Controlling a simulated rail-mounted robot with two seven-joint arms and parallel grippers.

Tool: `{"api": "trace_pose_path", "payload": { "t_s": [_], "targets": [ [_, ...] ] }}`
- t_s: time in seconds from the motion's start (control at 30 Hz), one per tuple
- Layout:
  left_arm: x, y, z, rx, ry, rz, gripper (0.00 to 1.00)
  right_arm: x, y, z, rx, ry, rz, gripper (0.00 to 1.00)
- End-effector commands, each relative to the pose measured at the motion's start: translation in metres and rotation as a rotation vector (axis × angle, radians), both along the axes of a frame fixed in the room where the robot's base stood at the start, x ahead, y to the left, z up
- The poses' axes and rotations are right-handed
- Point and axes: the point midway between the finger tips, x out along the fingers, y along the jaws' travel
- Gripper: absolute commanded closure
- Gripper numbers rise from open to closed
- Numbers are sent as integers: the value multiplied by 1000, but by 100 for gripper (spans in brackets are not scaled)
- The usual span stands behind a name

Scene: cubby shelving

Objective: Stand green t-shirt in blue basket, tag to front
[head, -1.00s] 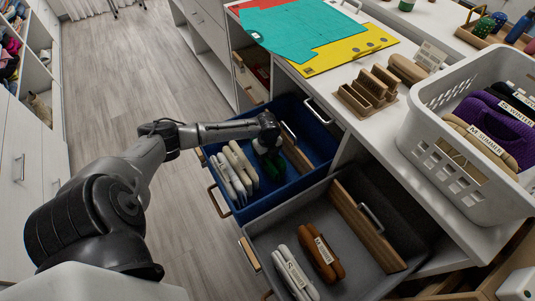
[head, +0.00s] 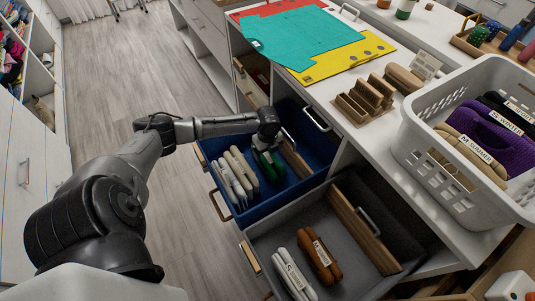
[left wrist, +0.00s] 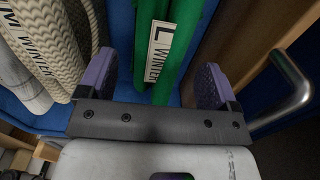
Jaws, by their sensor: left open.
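The green t-shirt (head: 265,172) is folded and stands on edge in the blue basket (head: 306,183), an open drawer-like bin. It is right of a row of cream and white folded garments. In the left wrist view the green t-shirt (left wrist: 190,45) shows its white tag (left wrist: 160,52), reading "L WINTER". My left gripper (left wrist: 158,72) is open, its purple fingers apart on either side of the green fold. In the head view my left gripper (head: 267,146) is just above the shirt and hides its upper part. My right gripper is not in view.
Cream knit garments (left wrist: 50,40) stand close left of the gripper. A wooden divider (head: 294,160) stands close right. A grey drawer (head: 350,280) with white and brown folded garments is in front. A white laundry basket (head: 430,140) stands on the counter at right.

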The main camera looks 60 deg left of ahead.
Motion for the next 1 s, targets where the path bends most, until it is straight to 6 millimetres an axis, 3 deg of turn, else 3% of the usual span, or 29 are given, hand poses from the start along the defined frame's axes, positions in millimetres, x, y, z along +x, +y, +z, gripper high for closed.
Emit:
{"api": "trace_pose_path", "payload": {
  "t_s": [0.1, 0.4, 1.0],
  "targets": [
    [0, 0, 26, 1, -1, -2, 15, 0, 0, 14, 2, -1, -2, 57],
    [0, 0, 57, 0, 1, -1, 15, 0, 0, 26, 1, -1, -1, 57],
    [1, 0, 57, 22, -30, 24, 15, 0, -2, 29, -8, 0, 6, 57]
  ]
}}
